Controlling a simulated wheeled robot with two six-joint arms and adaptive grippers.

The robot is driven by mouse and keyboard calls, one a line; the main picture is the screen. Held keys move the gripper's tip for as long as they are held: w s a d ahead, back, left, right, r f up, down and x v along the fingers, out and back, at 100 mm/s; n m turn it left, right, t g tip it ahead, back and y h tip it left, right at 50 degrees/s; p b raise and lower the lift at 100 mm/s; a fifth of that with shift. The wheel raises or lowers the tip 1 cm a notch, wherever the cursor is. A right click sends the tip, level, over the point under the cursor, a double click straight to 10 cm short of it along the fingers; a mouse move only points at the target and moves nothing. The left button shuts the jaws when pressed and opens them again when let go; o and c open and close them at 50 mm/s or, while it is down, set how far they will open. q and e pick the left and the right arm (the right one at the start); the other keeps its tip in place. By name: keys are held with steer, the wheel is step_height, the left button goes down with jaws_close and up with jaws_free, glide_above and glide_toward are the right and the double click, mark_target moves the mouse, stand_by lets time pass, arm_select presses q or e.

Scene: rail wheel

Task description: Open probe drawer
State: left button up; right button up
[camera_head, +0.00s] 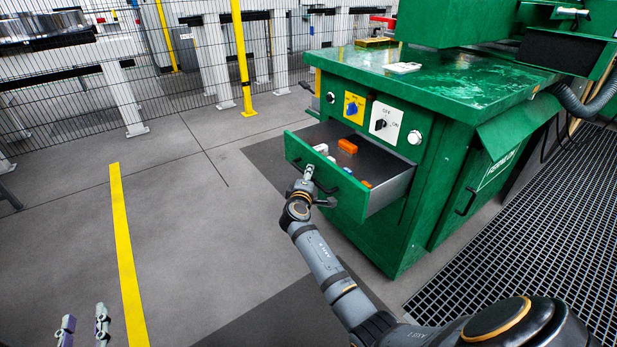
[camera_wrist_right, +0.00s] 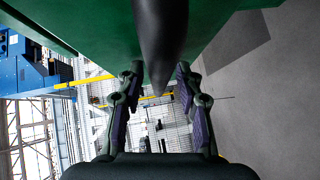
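The probe drawer (camera_head: 350,200) stands pulled out of the green cabinet, with its inside visible from above. Orange and white items lie in it, among them an orange block (camera_head: 347,146). My right gripper (camera_head: 309,172) is at the drawer's front by the dark handle, partly hidden by its own wrist. In the right wrist view, the fingers (camera_wrist_right: 158,98) stand apart, with the dark handle (camera_wrist_right: 160,35) between and above them; I see no finger closed on it. My left gripper (camera_head: 84,328) is open and empty at the lower left, far from the drawer.
The green cabinet (camera_head: 400,222) has switches above the drawer and a closed door at its right. A floor grating (camera_head: 530,215) lies at the right. A mesh fence and yellow post (camera_head: 241,55) stand behind. The floor left of the drawer is clear.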

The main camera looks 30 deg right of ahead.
steer(key=shift+a, duration=0.1)
steer(key=v, duration=0.7)
steer(key=shift+s, duration=0.2)
